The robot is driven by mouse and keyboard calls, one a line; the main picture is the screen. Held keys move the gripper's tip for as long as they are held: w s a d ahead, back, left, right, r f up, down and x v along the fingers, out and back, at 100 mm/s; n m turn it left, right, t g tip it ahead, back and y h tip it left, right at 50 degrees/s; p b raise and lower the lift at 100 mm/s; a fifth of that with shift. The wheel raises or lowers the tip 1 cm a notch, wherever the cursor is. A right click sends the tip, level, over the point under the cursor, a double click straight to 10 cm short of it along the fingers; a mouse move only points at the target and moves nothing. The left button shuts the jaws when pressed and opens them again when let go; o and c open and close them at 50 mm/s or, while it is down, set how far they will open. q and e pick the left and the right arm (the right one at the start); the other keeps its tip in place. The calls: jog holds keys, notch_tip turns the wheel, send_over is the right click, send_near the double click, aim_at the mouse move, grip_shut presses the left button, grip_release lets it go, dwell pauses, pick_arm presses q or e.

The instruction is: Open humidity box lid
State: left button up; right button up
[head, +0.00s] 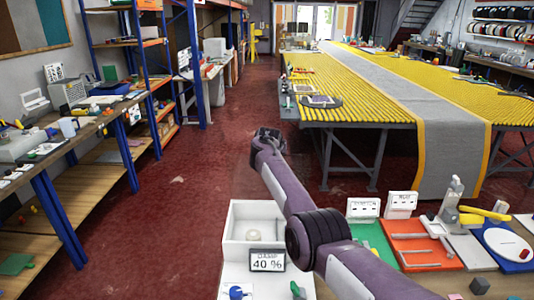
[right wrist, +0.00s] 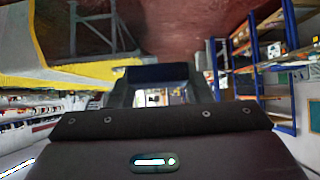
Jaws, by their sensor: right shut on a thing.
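The humidity box is a white box (head: 233,233) at the bottom centre of the head view, with a display reading 40 % (head: 267,260) at its front. Its top looks open, and a small pale round thing (head: 254,235) shows inside. I cannot make out a separate lid. My right arm reaches past the box to its far side, and its gripper end (head: 267,133) is seen over the red floor, well beyond the box. In the right wrist view my right gripper is shut on a dark blue bar (right wrist: 157,73) that I cannot identify. My left gripper is not in view.
Right of the box lie a green mat (head: 372,238) and an orange tray (head: 415,243), with white labelled blocks behind. A long table (head: 455,150) with yellow rollers and a grey rug stands ahead. A cluttered bench is at left. Red floor between is clear.

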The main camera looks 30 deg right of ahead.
jog(key=shift+w+d+f, duration=0.15)
jog(key=shift+f, duration=0.05)
dwell(0.3)
jog(key=o, duration=1.4)
jog(key=shift+w+f, duration=0.15)
jog(key=shift+w, duration=0.05)
jog(key=shift+s, duration=0.1)
jog(key=b+v, duration=0.2)
jog(key=v, duration=0.5)
jog(key=shift+s+r, duration=0.2)
jog(key=shift+r, duration=0.05)
